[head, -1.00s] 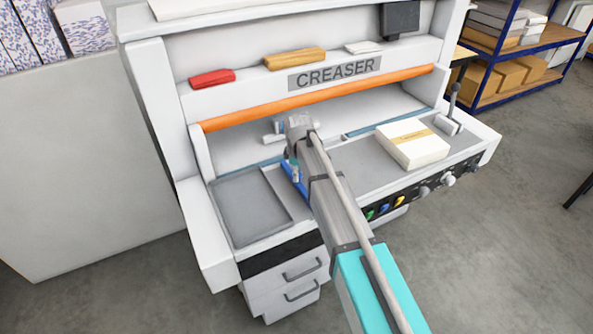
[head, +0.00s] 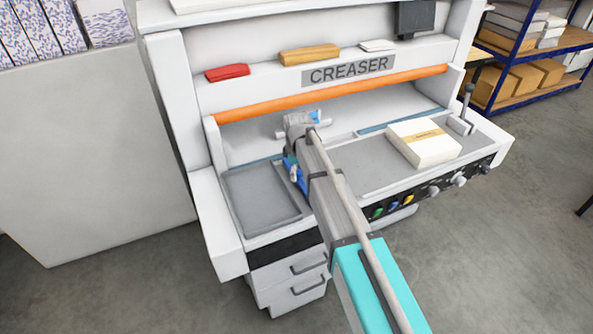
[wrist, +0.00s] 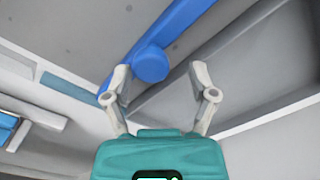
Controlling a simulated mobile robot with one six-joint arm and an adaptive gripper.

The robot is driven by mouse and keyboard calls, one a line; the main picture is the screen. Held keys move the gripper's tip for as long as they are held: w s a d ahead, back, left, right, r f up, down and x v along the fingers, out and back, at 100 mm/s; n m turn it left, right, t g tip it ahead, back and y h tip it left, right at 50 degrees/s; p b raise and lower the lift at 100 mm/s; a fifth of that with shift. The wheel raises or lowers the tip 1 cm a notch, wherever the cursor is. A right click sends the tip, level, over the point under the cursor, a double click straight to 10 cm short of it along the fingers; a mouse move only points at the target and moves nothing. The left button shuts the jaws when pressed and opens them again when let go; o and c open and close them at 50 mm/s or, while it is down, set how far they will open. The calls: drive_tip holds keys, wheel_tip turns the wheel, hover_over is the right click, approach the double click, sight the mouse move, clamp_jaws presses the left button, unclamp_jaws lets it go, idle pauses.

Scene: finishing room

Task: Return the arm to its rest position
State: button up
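My gripper (wrist: 158,72) shows in the wrist view with its two pale fingers spread apart and nothing held between them. A blue bar with a rounded blue knob (wrist: 152,63) lies beyond the fingertips; I cannot tell whether it touches one of them. In the head view my arm reaches out over the bed of the creaser (head: 375,165), near the grey tray (head: 262,200). A blue piece (head: 295,172) shows beside the arm at the tray's right. The fingers themselves cannot be made out in the head view.
A white box with a tan band (head: 423,145) stands on the bed at right, by a lever (head: 467,105). An orange bar (head: 335,93) spans the opening. Red (head: 227,72) and tan (head: 310,55) pieces lie on the ledge above. Open floor lies in front.

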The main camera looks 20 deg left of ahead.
drive_tip(key=shift+w+d, duration=0.1)
drive_tip(key=shift+w, duration=0.1)
idle(0.3)
drive_tip(key=shift+d, duration=0.3)
drive_tip(key=s+d+m, duration=0.5)
drive_tip(key=d, duration=0.7)
drive_tip(key=s+d+m, duration=0.6)
drive_tip(key=d, duration=0.7)
drive_tip(key=s+d+m, duration=0.5)
drive_tip(key=d+m, duration=0.1)
drive_tip(key=d, duration=0.6)
drive_tip(key=shift+s+d, duration=0.2)
drive_tip(key=shift+s, duration=0.2)
drive_tip(key=shift+a, duration=0.1)
